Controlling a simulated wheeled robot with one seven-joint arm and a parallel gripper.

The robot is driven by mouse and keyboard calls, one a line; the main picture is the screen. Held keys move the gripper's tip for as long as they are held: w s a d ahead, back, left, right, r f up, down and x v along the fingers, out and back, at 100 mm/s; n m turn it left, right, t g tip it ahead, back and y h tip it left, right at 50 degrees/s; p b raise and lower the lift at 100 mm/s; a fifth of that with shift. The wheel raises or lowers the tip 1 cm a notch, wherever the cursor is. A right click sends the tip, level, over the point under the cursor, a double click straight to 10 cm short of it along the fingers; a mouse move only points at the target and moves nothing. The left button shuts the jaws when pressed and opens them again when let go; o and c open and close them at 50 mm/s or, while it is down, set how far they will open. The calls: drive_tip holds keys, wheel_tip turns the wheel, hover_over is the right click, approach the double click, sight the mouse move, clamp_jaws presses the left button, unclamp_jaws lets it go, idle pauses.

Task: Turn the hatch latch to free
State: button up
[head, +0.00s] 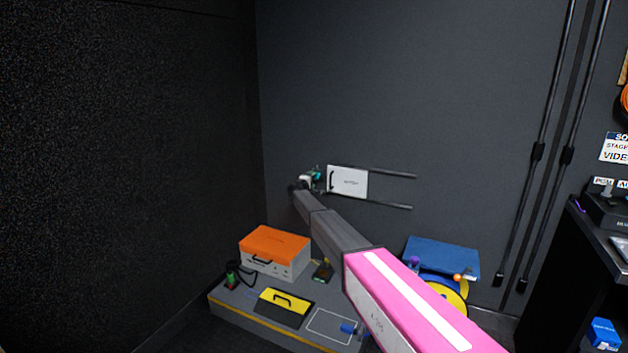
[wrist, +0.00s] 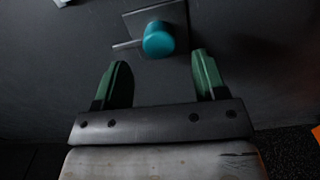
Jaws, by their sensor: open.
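The latch knob (wrist: 158,39) is a teal round knob on a dark square plate (wrist: 175,12), with a thin grey bar pointing left from it. In the head view the teal knob (head: 317,174) shows small on the wall, partly hidden by my gripper (head: 308,181). A white hatch panel (head: 348,189) with a dark handle is just right of it, between two horizontal rails. In the wrist view my gripper (wrist: 161,62) is open and empty. Its two green fingers are apart, with the knob beyond the tips and between their lines; contact is not visible.
Below the arm a low grey platform (head: 228,305) carries an orange-lidded case (head: 274,245) and a yellow-and-black box (head: 284,306). A blue panel (head: 445,252) stands against the wall. Black vertical pipes (head: 540,150) and a dark counter (head: 570,260) are at right. Wall above the hatch is clear.

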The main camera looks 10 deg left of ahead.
drive_tip(key=v, duration=0.6)
drive_tip(key=shift+s, duration=0.3)
drive_tip(key=shift+a, duration=0.1)
drive_tip(key=s+d+f+m+g, duration=0.3)
drive_tip(key=s+d, duration=0.6)
drive_tip(key=d, duration=0.1)
drive_tip(key=s+d+f+m+g+h, duration=0.1)
drive_tip(key=s+d+f+m+g, duration=0.25)
drive_tip(key=s+d, duration=0.7)
drive_tip(key=s+d+f+m+g, duration=0.2)
drive_tip(key=s+d+f+g, duration=0.2)
drive_tip(key=s+d, duration=0.6)
drive_tip(key=s+d+f+m+g+y, duration=0.1)
drive_tip(key=s+d+m+g+y, duration=0.1)
drive_tip(key=s, duration=1.4)
drive_tip(key=s+d+f+m+g+y, duration=0.2)
drive_tip(key=s+d+m+g+y, duration=0.1)
drive_tip(key=s, duration=1.4)
drive_tip(key=d+g+y, duration=0.1)
drive_tip(key=d+y, duration=0.1)
drive_tip(key=shift+d, duration=0.4)
drive_tip(key=shift+f+g, duration=0.1)
drive_tip(key=shift+g, duration=0.15)
